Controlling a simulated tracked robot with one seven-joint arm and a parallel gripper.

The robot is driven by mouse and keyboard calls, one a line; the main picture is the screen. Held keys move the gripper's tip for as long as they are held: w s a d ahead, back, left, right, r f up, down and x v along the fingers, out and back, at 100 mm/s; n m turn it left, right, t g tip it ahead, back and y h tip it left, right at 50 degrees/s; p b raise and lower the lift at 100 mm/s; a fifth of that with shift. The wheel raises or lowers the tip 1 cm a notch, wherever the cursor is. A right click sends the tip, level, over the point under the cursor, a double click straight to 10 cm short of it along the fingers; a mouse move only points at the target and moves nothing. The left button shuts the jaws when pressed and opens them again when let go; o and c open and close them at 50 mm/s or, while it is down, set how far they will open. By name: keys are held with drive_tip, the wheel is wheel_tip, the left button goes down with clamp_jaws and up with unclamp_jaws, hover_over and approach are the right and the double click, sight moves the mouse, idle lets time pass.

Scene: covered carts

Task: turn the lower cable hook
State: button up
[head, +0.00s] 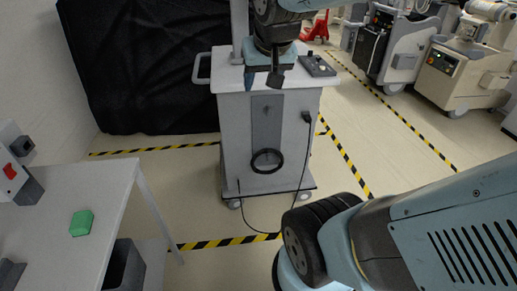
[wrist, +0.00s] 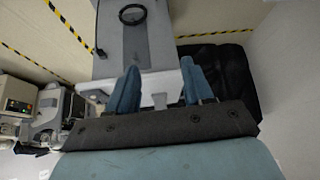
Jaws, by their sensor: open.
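A pale grey cart (head: 232,130) stands ahead, with a darker grey vertical panel (head: 267,125) on its front. A black ring-shaped loop (head: 267,170) sits low on that panel; it also shows at the top of the wrist view (wrist: 132,22). I cannot make out a separate hook at the loop, nor which part is the lower cable hook. My gripper (head: 262,80) is in front of the cart's upper edge, above the loop and apart from it. In the wrist view my two blue fingers (wrist: 160,65) are spread apart, with nothing held between them.
A black plug (head: 307,117) is at the cart's right side, its cable running down to the floor. A white table (head: 105,190) with a green block (head: 81,222) stands at left. A black cover (head: 140,70) hangs behind. Other machines (head: 465,75) stand at upper right.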

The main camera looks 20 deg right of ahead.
drive_tip(key=w+d+f+m+t, duration=0.1)
drive_tip(key=w+d+f+m, duration=0.2)
drive_tip(key=w+f, duration=0.45)
drive_tip(key=w+d+f+m+t, duration=0.1)
drive_tip(key=w+d+f+m, duration=0.25)
drive_tip(key=w, duration=0.75)
drive_tip(key=w+d+f+m+t, duration=0.1)
drive_tip(key=w+d+f+m, duration=0.1)
drive_tip(key=w+d+f, duration=0.5)
drive_tip(key=w+f+m+t, duration=0.1)
drive_tip(key=w+f+m, duration=0.3)
drive_tip(key=w+f, duration=0.55)
drive_tip(key=m+t+y, duration=0.1)
drive_tip(key=m+t, duration=0.3)
drive_tip(key=m, duration=0.7)
approach(269, 157)
drive_tip(key=w+a+r, duration=0.2)
drive_tip(key=r, duration=0.3)
drive_tip(key=w+a+r, duration=0.2)
drive_tip(key=a+r, duration=0.1)
drive_tip(key=r, duration=0.3)
drive_tip(key=s+f+m+t+h, duration=0.2)
drive_tip(key=s+f+m+h, duration=0.1)
drive_tip(key=s+f+m, duration=0.3)
drive_tip(key=s+f+m+t+h, duration=0.1)
drive_tip(key=s+f+m+h, duration=0.15)
drive_tip(key=f+m, duration=0.55)
drive_tip(key=x, duration=1.3)
drive_tip(key=shift+s+d+f, duration=0.1)
drive_tip(key=shift+d, duration=0.2)
